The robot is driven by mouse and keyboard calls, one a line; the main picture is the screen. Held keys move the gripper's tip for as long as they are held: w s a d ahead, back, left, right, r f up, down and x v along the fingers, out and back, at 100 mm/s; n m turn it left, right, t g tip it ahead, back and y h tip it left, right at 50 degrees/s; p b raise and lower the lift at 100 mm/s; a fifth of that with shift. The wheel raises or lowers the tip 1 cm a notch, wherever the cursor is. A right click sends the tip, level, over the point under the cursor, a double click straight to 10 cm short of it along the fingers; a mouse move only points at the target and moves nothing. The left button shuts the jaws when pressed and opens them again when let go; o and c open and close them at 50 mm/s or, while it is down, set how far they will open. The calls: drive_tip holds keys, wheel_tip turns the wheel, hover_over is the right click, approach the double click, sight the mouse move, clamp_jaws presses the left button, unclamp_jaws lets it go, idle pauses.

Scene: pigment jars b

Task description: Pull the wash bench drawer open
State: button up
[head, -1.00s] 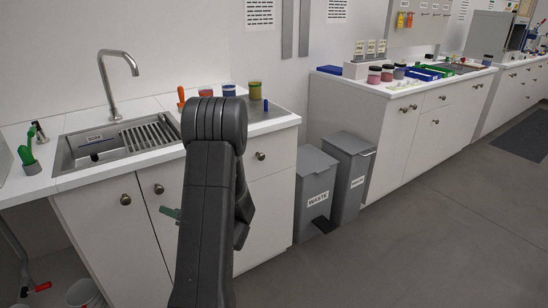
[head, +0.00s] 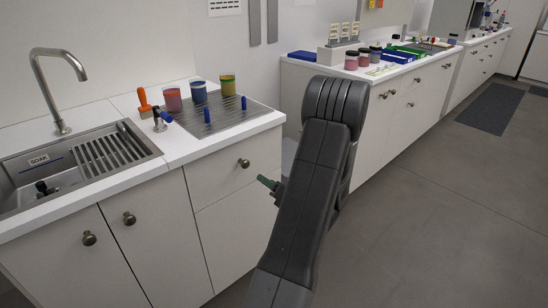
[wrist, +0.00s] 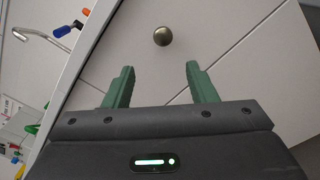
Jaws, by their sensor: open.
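The wash bench drawer (head: 225,172) is a white front under the worktop, right of the sink. Its round brass knob (head: 244,163) stands out from the front, and the drawer looks shut. In the wrist view the knob (wrist: 162,36) is ahead of my gripper (wrist: 160,68), between the lines of its two green fingers. The fingers are apart, with nothing between them, and do not touch the knob. In the head view one green fingertip (head: 267,183) shows to the right of and below the knob; my arm hides the rest.
The sink (head: 75,165) and tap are on the left, above two cupboard doors with knobs (head: 89,239). Jars (head: 199,92) and blue-handled tools (head: 207,116) stand on the worktop above the drawer. Floor (head: 430,220) is open to the right.

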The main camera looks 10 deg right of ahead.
sight(247, 165)
drive_tip(key=x, duration=1.3)
drive_tip(key=shift+w+d, duration=0.15)
drive_tip(key=shift+w, duration=0.4)
drive_tip(key=shift+c, duration=0.2)
clamp_jaws()
